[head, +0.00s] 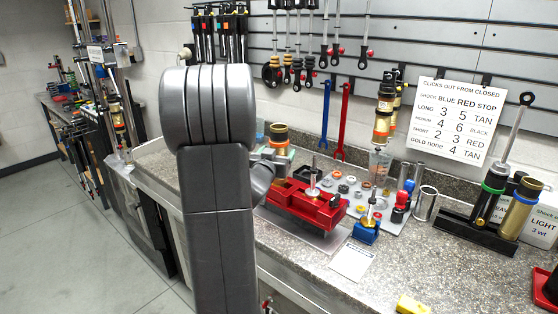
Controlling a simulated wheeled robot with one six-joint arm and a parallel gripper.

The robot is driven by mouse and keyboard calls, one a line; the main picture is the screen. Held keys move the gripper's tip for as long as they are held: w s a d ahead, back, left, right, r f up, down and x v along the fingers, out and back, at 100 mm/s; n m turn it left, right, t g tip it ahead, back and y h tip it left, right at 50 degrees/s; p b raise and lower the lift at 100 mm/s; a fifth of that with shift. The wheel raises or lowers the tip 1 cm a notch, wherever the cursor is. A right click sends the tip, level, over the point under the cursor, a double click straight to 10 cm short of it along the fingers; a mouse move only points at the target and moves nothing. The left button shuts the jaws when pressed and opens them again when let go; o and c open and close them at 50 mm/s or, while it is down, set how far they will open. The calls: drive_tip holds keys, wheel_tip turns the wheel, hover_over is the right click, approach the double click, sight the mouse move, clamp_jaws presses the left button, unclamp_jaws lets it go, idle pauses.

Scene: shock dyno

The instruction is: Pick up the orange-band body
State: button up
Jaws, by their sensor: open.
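A gold and black cylindrical body with an orange band (279,137) stands upright at the back of the bench, just right of my arm. My gripper (273,157) is at the lower part of this body, partly hidden behind my own arm. It is open. Whether the fingers touch the body cannot be told from here. The lower end of the body is hidden by the gripper and the red vise.
A red vise (300,203) sits close in front of the body. A grey parts tray (395,212) with small rings lies to its right. A black stand (476,234) holds a green-band body (487,201) and a blue-band body (516,212). The front bench is mostly clear.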

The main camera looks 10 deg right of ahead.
drive_tip(key=shift+x, duration=1.05)
drive_tip(key=c, duration=1.3)
drive_tip(key=shift+r, duration=0.1)
drive_tip(key=shift+c, duration=0.4)
